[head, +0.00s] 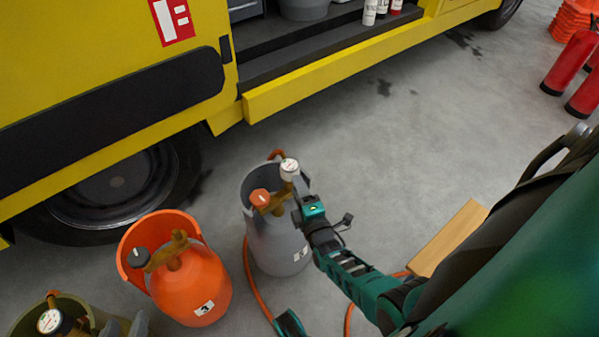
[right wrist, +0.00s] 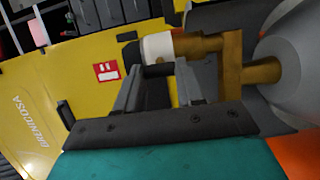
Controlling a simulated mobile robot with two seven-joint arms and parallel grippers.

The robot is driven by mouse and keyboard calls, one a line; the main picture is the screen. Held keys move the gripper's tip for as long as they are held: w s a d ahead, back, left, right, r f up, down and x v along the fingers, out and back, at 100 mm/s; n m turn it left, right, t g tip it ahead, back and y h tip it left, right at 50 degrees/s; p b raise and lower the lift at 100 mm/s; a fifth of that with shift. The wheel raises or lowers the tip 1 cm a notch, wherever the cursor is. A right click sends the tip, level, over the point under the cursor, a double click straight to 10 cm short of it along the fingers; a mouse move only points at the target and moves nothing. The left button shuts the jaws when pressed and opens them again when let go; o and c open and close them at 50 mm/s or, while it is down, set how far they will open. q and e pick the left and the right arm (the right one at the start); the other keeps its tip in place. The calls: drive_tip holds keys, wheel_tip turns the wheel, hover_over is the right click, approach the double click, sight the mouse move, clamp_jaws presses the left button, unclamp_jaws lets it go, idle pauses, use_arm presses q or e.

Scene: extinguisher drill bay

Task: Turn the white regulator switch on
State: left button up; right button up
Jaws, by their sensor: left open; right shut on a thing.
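The white regulator switch (head: 289,168) sits on the brass regulator of the grey gas cylinder (head: 277,243). Its round face carries small marks I cannot read. My right gripper (head: 298,182) is shut on it from the right side. In the right wrist view the white switch body (right wrist: 158,47) shows at the fingers, joined to the brass fitting (right wrist: 232,70). What look like my left gripper's grey fingertips (head: 125,325) stand apart at the bottom left edge, open and empty, by the olive cylinder (head: 75,305).
An orange cylinder (head: 190,285) with a dark knob (head: 138,257) stands left of the grey one. An orange hose (head: 254,287) runs along the floor. A yellow truck (head: 90,60) is behind. Red extinguishers (head: 571,62) stand at far right. Bare floor (head: 400,140) lies right of the cylinders.

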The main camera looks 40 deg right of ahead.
idle(0.5)
use_arm(q)
drive_tip(key=shift+f, duration=0.15)
use_arm(e)
drive_tip(key=o, duration=1.1)
drive_tip(key=shift+c, duration=0.2)
use_arm(q)
drive_tip(key=shift+s, duration=0.1)
use_arm(e)
drive_tip(key=shift+s, duration=0.1)
